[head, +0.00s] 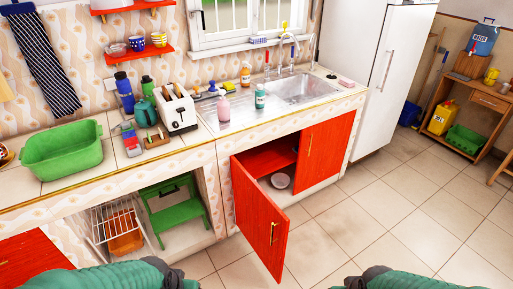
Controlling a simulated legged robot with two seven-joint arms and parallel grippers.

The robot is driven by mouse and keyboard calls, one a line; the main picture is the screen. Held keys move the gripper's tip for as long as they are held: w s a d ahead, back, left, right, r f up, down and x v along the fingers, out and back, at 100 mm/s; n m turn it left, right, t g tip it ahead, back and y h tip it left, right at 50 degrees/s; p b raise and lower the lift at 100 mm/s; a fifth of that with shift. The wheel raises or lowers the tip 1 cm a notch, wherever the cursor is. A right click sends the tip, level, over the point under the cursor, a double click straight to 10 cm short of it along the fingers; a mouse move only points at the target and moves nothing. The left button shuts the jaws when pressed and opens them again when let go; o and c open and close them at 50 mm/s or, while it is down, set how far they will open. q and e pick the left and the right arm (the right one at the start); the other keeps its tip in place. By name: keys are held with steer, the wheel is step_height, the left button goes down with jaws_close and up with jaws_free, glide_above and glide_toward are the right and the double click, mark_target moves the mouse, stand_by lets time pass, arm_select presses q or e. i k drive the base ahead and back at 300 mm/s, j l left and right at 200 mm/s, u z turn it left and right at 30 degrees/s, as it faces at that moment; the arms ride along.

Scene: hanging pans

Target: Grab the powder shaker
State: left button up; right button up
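I cannot pick out the powder shaker for sure among the small containers on the counter. Near the sink stand a pink bottle (223,108), a teal bottle (260,96) and an orange-and-white bottle (246,73). A blue bottle (125,93) and a green bottle (148,89) stand left of the toaster. Parts of my two teal arms show at the bottom edge, well below and apart from the counter items. Neither gripper's fingertips show.
A red cabinet door (262,218) stands open into the room below the sink (302,89). A green tub (63,150) and a toaster (176,110) take up counter room. A white fridge (369,70) stands right. The tiled floor (400,200) is clear at right.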

mark_target(259, 95)
steer(key=i+l+z, duration=0.4)
steer(key=l, duration=0.25)
steer(key=i+l+z, duration=0.8)
steer(key=i+l, duration=0.15)
steer(key=i+u, duration=0.4)
steer(key=i, duration=0.15)
steer(key=i+l+u, duration=0.2)
steer(key=i+u, duration=0.25)
steer(key=i, duration=0.05)
